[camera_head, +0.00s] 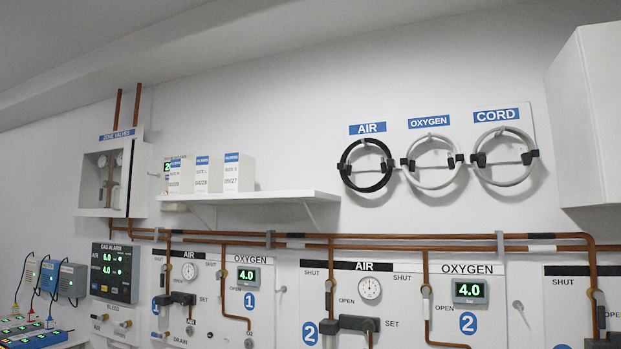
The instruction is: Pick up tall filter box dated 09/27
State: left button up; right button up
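Several white filter boxes with blue labels stand upright side by side on a white wall shelf (285,197). The rightmost box (238,178) carries a date that seems to read 09/27, in small print. The box to its left (202,180) seems to read 04/28. Another box (180,182) stands at the left end, its date too small to read. The boxes look close in height, the rightmost slightly higher in the picture. Neither of my grippers is in view.
The shelf's right half is bare. Copper pipes (400,242) run below it, above the gas panels. A zone valve cabinet (105,180) is left of the shelf. Coiled hoses (430,160) hang to the right, and a white cabinet (590,115) juts out at far right.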

aim_at(239, 168)
jog(key=i+j+z, duration=0.2)
jog(key=z, duration=0.2)
jog(key=i+j+z, duration=0.15)
jog(key=j+z, duration=0.25)
jog(key=i+j+z, duration=0.1)
jog(key=j+z, duration=0.7)
